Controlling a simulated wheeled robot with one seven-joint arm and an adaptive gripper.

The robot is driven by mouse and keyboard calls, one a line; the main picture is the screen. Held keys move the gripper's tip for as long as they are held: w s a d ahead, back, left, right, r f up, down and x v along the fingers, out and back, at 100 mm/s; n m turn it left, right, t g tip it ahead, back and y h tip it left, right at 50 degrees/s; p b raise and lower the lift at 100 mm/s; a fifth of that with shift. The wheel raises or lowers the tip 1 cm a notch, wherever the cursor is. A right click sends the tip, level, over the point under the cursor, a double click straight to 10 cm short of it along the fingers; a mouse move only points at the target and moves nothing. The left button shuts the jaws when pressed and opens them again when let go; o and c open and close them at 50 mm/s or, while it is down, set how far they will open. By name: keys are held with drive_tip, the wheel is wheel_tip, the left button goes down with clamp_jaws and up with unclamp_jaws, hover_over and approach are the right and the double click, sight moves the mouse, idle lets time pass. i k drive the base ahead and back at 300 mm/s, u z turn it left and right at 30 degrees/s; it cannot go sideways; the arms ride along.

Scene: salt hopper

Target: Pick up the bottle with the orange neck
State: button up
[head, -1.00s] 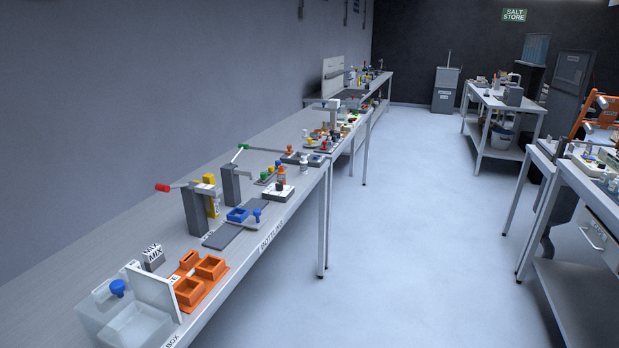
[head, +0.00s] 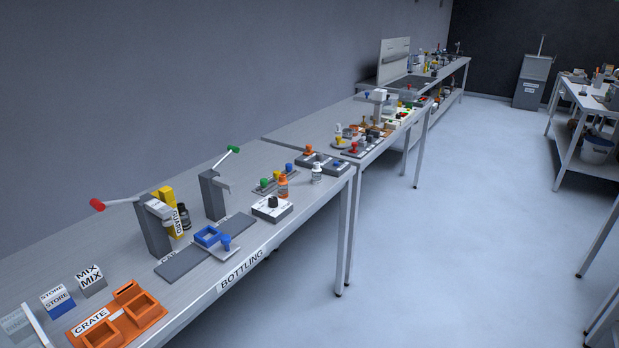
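A small orange bottle (head: 283,186) with a pale band stands upright on the bottling bench, behind a white block with a black knob. It is the only bottle I see with orange at the neck, though it is too small to make out fine detail. A white bottle (head: 316,172) stands to its right. A dark bottle (head: 184,216) stands farther left, beside the yellow guard. My gripper is not in view.
The bottling bench (head: 60,262) runs along the wall. Near the orange bottle are the white block (head: 272,210), a grey rack with coloured knobs (head: 276,180) and a green-handled press (head: 213,195). An orange crate (head: 115,322) lies nearer. The floor (head: 440,250) right of the bench is clear.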

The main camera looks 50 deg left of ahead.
sight(282, 184)
drive_tip(key=i, duration=2.3)
drive_tip(key=u, duration=3.35)
